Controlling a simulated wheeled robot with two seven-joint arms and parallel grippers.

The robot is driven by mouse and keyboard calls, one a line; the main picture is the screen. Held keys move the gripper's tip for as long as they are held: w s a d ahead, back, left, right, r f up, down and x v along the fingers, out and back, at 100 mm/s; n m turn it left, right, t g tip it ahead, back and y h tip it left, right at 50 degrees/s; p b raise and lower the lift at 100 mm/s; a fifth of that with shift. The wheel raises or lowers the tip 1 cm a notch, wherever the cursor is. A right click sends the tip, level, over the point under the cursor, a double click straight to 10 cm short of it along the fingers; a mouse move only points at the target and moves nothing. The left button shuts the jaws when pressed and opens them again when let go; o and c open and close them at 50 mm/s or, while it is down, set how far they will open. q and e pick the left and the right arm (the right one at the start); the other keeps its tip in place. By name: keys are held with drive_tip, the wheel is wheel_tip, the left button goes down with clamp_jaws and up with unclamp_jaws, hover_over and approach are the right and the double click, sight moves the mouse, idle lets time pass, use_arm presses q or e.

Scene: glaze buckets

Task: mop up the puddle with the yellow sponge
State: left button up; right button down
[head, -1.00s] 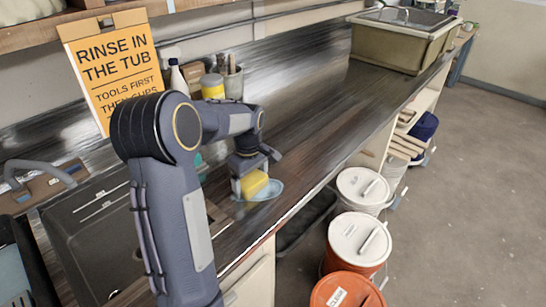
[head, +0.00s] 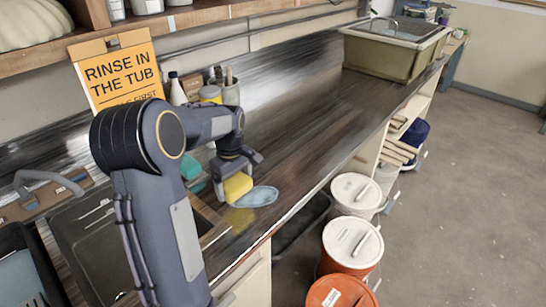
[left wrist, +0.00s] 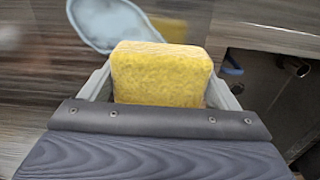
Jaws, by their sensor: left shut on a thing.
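The yellow sponge (head: 238,187) is held by my left gripper (head: 236,173) over the dark counter. It also shows upright between the two fingers in the left wrist view (left wrist: 160,78). The puddle (head: 259,197) is a pale blue patch on the counter, just right of the sponge in the head view. In the left wrist view the puddle (left wrist: 112,22) lies beyond the sponge, up and to the left. A yellow reflection shows on the counter below the sponge, and the sponge seems a little above the surface. My right gripper is not in view.
A dark sink (head: 88,250) is at the left, with a teal object (head: 190,168) near it. A bottle (head: 177,90) and a tool pot (head: 230,92) stand by the wall. Lidded buckets (head: 352,243) stand on the floor in front. The counter towards the far tub (head: 385,55) is clear.

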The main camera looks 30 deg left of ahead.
use_arm(q)
drive_tip(key=shift+r+p, duration=0.95)
drive_tip(key=shift+r, duration=0.5)
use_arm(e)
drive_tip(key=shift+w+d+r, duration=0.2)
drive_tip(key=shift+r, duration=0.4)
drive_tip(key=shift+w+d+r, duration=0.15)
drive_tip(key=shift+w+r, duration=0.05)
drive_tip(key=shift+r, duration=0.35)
use_arm(q)
drive_tip(key=shift+d+f, duration=0.1)
